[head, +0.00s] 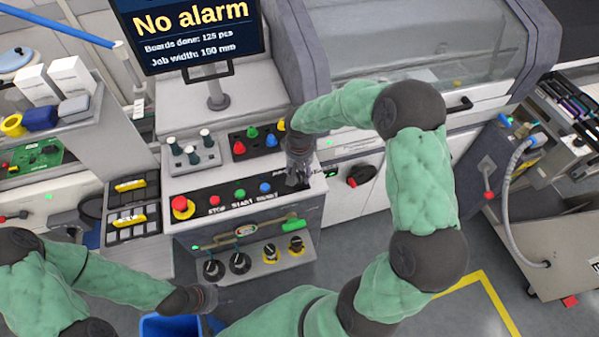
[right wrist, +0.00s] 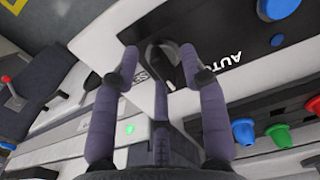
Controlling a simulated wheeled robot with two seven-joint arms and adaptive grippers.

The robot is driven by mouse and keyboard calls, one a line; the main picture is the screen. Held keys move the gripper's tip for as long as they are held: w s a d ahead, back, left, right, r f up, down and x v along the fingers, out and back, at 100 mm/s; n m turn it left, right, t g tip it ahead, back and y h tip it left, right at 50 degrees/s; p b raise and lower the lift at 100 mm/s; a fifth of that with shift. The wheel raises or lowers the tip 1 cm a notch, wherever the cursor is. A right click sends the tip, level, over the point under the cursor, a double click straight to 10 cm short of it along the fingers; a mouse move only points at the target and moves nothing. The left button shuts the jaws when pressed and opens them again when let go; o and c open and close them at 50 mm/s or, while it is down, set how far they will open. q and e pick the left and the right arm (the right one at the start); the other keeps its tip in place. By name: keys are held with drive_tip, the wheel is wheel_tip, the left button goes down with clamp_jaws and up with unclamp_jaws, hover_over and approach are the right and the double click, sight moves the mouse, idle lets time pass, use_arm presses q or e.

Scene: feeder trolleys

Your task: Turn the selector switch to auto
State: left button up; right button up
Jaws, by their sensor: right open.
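The selector switch (right wrist: 165,52) is a dark round knob on the black control panel strip, seen between my right fingertips in the right wrist view. White "AUTO" lettering (right wrist: 222,61) shows upside down beside it. Which position the knob points to is unclear. My right gripper (right wrist: 160,58) is open, with one finger on each side of the knob; contact cannot be told. In the head view my right gripper (head: 297,182) is over the right end of the panel strip (head: 225,212) and hides the switch. My left gripper (head: 208,298) is low at the left, away from the panel; its fingers are unclear.
On the strip are a red emergency stop (head: 183,207) and several buttons, including a blue one (head: 265,187). Behind stands a box with coloured knobs (head: 254,140) and a "No alarm" screen (head: 190,32). A red-black switch (head: 360,176) is to the right.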

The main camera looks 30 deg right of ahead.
wheel_tip(320, 180, up, 12)
idle(0.5)
drive_tip(key=shift+f, duration=0.1)
idle(0.4)
